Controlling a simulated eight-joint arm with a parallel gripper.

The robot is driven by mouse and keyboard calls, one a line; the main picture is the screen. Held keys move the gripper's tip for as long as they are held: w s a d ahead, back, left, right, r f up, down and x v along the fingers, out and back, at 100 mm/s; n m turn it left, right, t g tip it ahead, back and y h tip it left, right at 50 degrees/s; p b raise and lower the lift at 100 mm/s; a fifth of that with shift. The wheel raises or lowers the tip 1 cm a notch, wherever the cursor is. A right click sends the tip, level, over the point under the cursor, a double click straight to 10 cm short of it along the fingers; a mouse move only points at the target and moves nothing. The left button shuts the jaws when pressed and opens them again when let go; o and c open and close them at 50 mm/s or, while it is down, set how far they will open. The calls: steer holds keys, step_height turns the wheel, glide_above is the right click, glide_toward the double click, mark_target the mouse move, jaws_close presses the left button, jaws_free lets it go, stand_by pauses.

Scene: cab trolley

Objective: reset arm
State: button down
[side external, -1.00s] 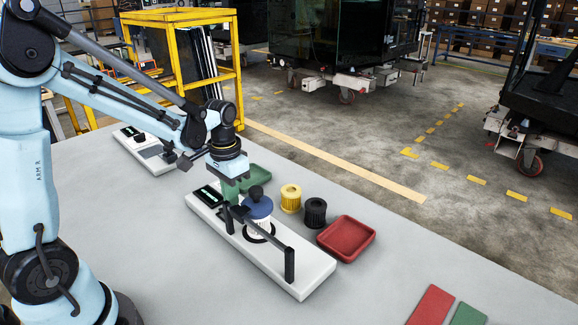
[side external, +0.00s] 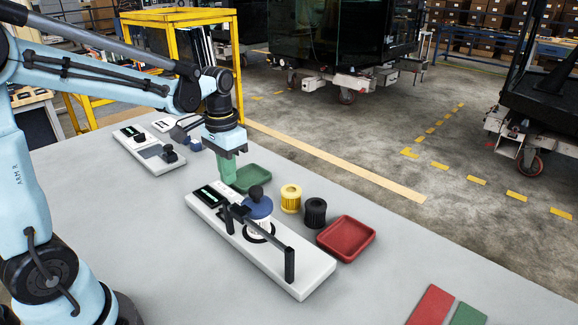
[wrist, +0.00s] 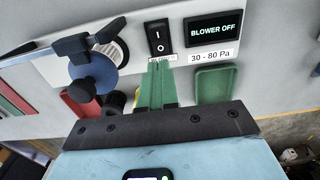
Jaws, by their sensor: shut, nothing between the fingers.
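My gripper (side external: 228,181) has green fingers, pressed together with nothing between them. In the side view it hangs above the left end of a white test fixture (side external: 290,277), by the green tray (side external: 252,179). In the wrist view its closed fingers (wrist: 157,64) point at a black rocker switch (wrist: 157,38) marked I and O; contact cannot be told. A display (wrist: 216,27) beside the switch reads BLOWER OFF. A blue cap with a black knob (side external: 258,206) sits on a white ribbed part on the fixture, beside a black bar.
A yellow ribbed cylinder (side external: 290,198), a black one (side external: 315,212) and a red tray (side external: 346,238) stand behind the fixture. A second white device (side external: 150,152) lies at the far left. Red and green flat pieces (side external: 432,305) lie at the front right. The table's front middle is clear.

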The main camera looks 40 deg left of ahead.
steer(key=s+d+r+t, duration=0.2)
steer(key=s+d+t, duration=0.4)
steer(key=d+t, duration=0.1)
steer(key=shift+s+d+r, duration=0.2)
steer(key=shift+d+r, duration=0.1)
steer(key=shift+d, duration=0.3)
stand_by(0.4)
